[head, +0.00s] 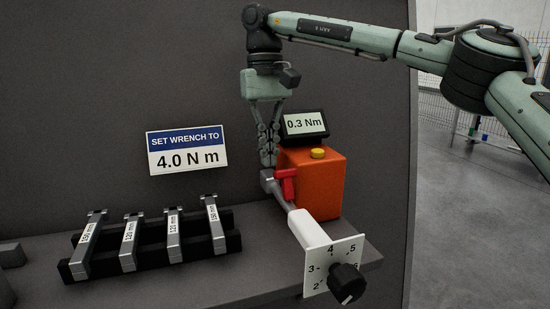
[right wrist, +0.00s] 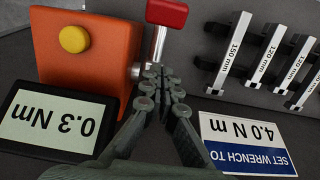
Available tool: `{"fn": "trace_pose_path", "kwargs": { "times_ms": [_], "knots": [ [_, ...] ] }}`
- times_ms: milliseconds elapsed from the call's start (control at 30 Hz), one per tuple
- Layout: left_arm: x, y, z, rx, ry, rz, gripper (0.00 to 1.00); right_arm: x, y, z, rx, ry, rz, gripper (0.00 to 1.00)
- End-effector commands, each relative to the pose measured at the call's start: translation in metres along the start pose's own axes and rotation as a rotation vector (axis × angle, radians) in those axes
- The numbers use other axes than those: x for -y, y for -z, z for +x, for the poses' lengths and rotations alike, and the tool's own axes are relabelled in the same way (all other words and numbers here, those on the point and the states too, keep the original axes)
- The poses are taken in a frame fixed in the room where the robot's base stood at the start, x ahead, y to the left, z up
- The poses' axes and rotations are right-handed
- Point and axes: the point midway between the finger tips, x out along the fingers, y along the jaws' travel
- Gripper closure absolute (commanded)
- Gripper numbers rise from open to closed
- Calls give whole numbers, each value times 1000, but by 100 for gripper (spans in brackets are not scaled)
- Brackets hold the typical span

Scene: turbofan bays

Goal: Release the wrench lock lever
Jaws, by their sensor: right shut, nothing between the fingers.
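The torque wrench (head: 307,228) points from the orange tester toward the front shelf edge. It has a white grip, a numbered dial plate (head: 318,277) and a black knob (head: 346,283). A red lock lever (head: 288,186) sits on its shaft near the head, and also shows at the top of the right wrist view (right wrist: 167,13). My right gripper (head: 267,162) is shut and empty, pointing down just above the wrench head, close beside the lever. In the right wrist view its fingertips (right wrist: 158,77) lie together below the lever; contact is unclear. My left gripper is not in view.
The orange tester (head: 323,188) has a yellow button (head: 318,153) and a display (head: 304,124) reading 0.3 Nm. A sign (head: 187,150) says to set the wrench to 4.0 N m. A black rack (head: 228,243) with several labelled bars stands at left on the shelf (head: 250,278).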

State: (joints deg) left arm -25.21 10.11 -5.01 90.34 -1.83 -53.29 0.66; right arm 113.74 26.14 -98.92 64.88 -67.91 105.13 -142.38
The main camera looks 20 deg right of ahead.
Motion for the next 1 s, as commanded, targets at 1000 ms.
{"fn": "trace_pose_path", "kwargs": {
  "times_ms": [1000],
  "knots": [
    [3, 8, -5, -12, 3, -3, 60, 0, -35, 1, -40, 1, 0, 100]
  ]
}}
